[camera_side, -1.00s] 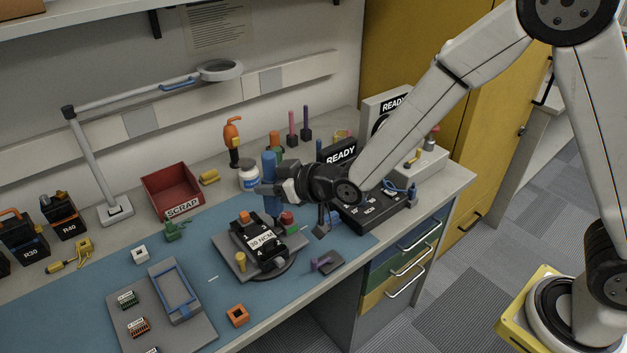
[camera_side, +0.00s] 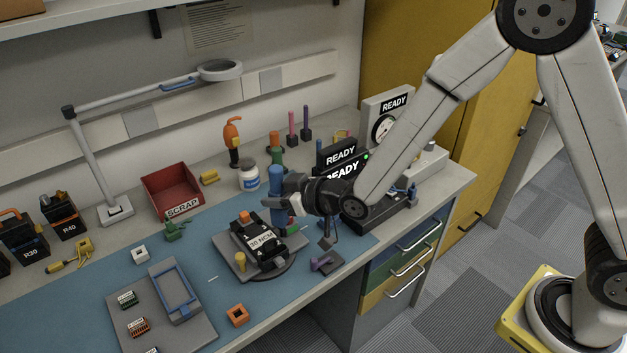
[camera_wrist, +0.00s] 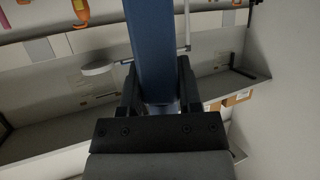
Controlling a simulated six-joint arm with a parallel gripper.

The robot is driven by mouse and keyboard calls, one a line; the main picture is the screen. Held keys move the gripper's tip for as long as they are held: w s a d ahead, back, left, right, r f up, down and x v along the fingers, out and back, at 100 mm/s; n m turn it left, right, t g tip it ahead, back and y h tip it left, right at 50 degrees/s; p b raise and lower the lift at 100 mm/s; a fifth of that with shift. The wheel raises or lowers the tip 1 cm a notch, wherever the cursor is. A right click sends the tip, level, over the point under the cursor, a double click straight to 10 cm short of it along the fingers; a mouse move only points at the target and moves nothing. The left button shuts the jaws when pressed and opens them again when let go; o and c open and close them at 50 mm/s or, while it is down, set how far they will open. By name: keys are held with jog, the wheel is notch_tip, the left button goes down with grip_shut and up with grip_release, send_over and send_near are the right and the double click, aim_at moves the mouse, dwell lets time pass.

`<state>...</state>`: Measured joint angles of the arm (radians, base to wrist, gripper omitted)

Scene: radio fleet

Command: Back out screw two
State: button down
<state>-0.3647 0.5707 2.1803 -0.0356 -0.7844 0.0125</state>
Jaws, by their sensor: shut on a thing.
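My gripper (camera_side: 280,200) is shut on an upright blue tool handle (camera_side: 276,186) just behind and right of the black unit. The blue handle also stands between my jaws in the wrist view (camera_wrist: 152,55). Its lower end is partly hidden, and I cannot tell whether it touches anything. The black unit (camera_side: 268,252), labelled "30 NCM", sits on a grey plate (camera_side: 230,257) over a round base. It has an orange knob (camera_side: 244,217) at its back end. I cannot make out screw two.
A red SCRAP bin (camera_side: 170,190) stands at the back left. READY displays (camera_side: 341,157) stand to the right. A blue-framed tray (camera_side: 175,291) lies at the front left.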

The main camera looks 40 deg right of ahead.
aim_at(279, 210)
jog(key=shift+f, duration=1.3)
jog(key=shift+f, duration=0.5)
dwell(1.9)
jog(key=shift+s, duration=0.15)
dwell(1.2)
jog(key=shift+r, duration=2.85)
